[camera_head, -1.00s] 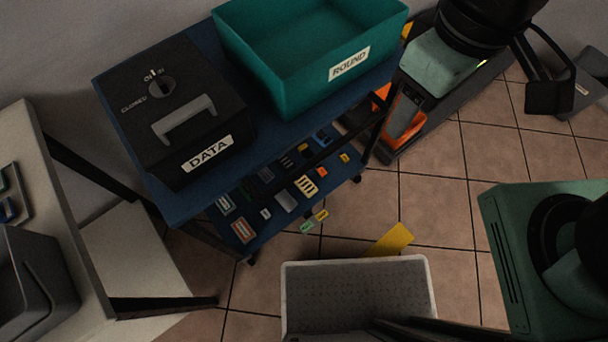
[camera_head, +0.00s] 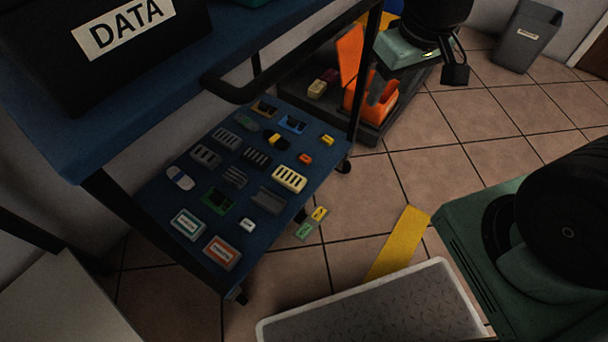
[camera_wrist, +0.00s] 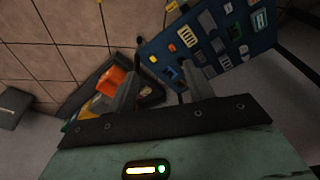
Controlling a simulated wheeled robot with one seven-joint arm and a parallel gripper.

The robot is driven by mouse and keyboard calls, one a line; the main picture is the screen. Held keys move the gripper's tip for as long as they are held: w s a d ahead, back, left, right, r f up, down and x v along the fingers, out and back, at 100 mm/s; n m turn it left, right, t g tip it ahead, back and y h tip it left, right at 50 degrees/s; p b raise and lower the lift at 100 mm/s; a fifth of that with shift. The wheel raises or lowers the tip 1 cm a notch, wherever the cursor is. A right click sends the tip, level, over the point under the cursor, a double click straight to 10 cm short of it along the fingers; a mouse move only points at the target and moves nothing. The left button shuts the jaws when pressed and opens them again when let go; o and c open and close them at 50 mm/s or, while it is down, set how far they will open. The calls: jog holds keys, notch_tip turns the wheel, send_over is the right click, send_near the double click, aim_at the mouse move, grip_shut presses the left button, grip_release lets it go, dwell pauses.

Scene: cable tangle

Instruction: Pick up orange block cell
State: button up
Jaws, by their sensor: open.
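A small orange block cell (camera_head: 305,158) lies on the blue lower shelf (camera_head: 160,215) of the cart, near its right edge, between a yellow block (camera_head: 327,140) and a cream slotted block (camera_head: 289,179). In the wrist view a small orange spot that looks like it (camera_wrist: 172,47) lies near the blue shelf's edge, beyond the fingers. My gripper (camera_head: 380,88) is open and empty, to the right of the shelf and apart from the block. Its two fingers (camera_wrist: 158,88) stand apart in the wrist view.
Several other small blocks crowd the shelf. The cart's upper deck with the DATA box (camera_head: 120,30) overhangs it, and a black post (camera_head: 365,75) stands between shelf and gripper. An orange bin (camera_head: 362,102) sits on a dark platform. A yellow strip (camera_head: 398,243) lies on the tiles.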

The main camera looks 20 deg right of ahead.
jog(key=w+d+f+n+t+b, duration=0.1)
jog(key=w+d+f+b, duration=0.4)
jog(key=f, duration=0.6)
jog(key=w+d+f+n+t+b, duration=0.1)
jog(key=w+d+f+t+b, duration=0.15)
jog(key=w+d+f, duration=0.55)
jog(key=n+t+y+b, duration=0.1)
jog(key=n+t+y, duration=0.2)
jog(key=t+y, duration=0.55)
send_near(308, 159)
jog(key=shift+g+y, duration=0.35)
jog(key=shift+g, duration=0.15)
jog(key=b+x, duration=0.1)
jog(key=b, duration=0.1)
jog(key=b+x, duration=0.3)
jog(key=shift+w+a+r+b, duration=0.25)
jog(key=shift+w+b, duration=0.1)
jog(key=shift+b, duration=0.05)
jog(key=b+x, duration=0.2)
jog(key=x, duration=0.1)
jog(key=b+x, duration=0.1)
jog(key=shift+w+d+f+b, duration=0.1)
jog(key=shift+w+f+b, duration=0.2)
jog(key=shift+b, duration=0.1)
jog(key=shift+w+a+r, duration=0.1)
jog(key=shift+w+a, duration=0.1)
jog(key=shift+w, duration=0.1)
